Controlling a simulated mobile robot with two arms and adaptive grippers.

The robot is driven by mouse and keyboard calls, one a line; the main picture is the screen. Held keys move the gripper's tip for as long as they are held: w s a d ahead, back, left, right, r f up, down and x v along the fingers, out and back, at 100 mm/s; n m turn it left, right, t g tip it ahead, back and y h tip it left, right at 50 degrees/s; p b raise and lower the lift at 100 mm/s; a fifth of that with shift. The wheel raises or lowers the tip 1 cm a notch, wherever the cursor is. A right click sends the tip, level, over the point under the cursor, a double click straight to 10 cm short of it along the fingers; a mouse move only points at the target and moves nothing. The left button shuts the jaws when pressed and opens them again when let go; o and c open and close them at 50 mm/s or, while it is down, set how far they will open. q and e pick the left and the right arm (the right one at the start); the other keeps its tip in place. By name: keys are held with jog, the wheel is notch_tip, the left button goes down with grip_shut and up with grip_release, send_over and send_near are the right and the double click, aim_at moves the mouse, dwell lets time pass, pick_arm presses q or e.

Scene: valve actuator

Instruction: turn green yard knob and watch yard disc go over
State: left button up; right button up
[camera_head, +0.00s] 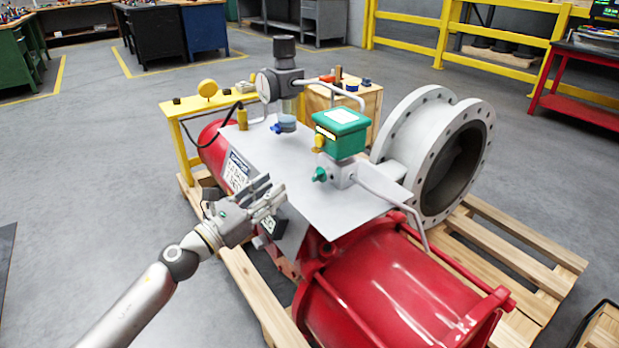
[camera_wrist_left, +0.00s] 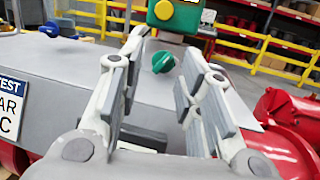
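The green knob (camera_head: 320,174) sticks out of a silver valve body on the grey plate, below a green box (camera_head: 341,128). It also shows in the left wrist view (camera_wrist_left: 164,62), between and beyond my fingers. A yellow round part (camera_head: 319,142) sits on the green box's near side and shows at the top of the left wrist view (camera_wrist_left: 163,10). I cannot tell which part is the yard disc. My left gripper (camera_head: 272,200) is open and empty, left of the knob and apart from it, at the plate's near edge. My right gripper is not in view.
A pressure gauge (camera_head: 265,86) and regulator stand behind, with a blue knob (camera_head: 285,123) beneath. A bent silver pipe (camera_head: 395,205) runs right from the valve. The red cylinder (camera_head: 400,285) and flanged pipe (camera_head: 440,150) rest on wooden pallets. A yellow stand (camera_head: 180,150) is at left.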

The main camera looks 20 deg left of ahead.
aim_at(316, 175)
pick_arm(q)
jog(key=m, duration=0.2)
jog(key=m+g+h, duration=0.1)
jog(key=shift+w+m+g, duration=0.3)
jog(key=shift+m, duration=0.1)
jog(key=m, duration=0.1)
jog(key=m+g, duration=0.1)
jog(key=f+m+g, duration=0.1)
jog(key=m, duration=0.1)
jog(key=shift+w+a+f+h, duration=0.15)
jog(key=shift+a+h, duration=0.1)
jog(key=shift+h, duration=0.15)
jog(key=shift+d, duration=0.1)
jog(key=x, duration=1)
jog(key=shift+w+d+p, duration=0.2)
jog(key=shift+w+p, duration=0.05)
jog(key=shift+p, duration=0.05)
grip_shut()
